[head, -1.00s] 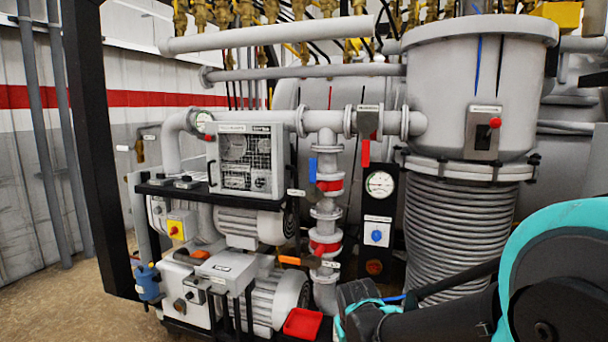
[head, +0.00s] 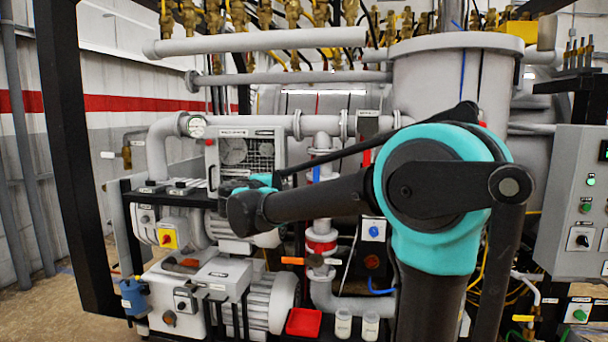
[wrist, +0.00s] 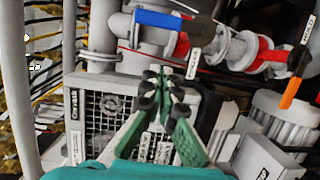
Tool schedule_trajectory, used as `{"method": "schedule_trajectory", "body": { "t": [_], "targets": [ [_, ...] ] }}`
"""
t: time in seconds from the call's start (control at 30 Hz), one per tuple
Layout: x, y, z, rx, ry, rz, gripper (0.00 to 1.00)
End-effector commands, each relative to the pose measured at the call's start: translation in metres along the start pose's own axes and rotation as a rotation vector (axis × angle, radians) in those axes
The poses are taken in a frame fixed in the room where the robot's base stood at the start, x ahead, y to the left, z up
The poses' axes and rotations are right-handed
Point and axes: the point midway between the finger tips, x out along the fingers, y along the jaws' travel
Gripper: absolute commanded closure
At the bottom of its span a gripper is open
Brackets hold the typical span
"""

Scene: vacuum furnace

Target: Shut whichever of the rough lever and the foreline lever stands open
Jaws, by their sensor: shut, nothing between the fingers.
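A blue lever (head: 316,173) lies along the vertical pipe in the head view; it shows larger in the wrist view (wrist: 163,19). An orange lever (head: 292,261) lower on that pipe points left, across it; it also shows in the wrist view (wrist: 290,92). A red lever (head: 367,157) hangs down to the right, partly hidden by my arm. My gripper (wrist: 158,76) is shut and empty, in front of the gridded instrument panel, touching no lever.
The instrument box (head: 245,160) stands left of the pipe, above the pumps (head: 215,275). A red tray (head: 303,321) and two small white jars (head: 357,326) sit low in front. A control cabinet (head: 575,200) stands at the right.

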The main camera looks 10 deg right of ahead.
Motion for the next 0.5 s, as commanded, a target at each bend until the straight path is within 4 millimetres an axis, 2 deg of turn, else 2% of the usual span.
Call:
{"method": "schedule_trajectory", "body": {
  "t": [0.13, 0.5],
  "targets": [
    [-0.0045, 0.0131, -0.0131, -0.017, 0.017, 0.037, 1.0],
    [-0.0026, 0.0136, -0.0131, -0.018, 0.017, 0.039, 1.0]
  ]
}}
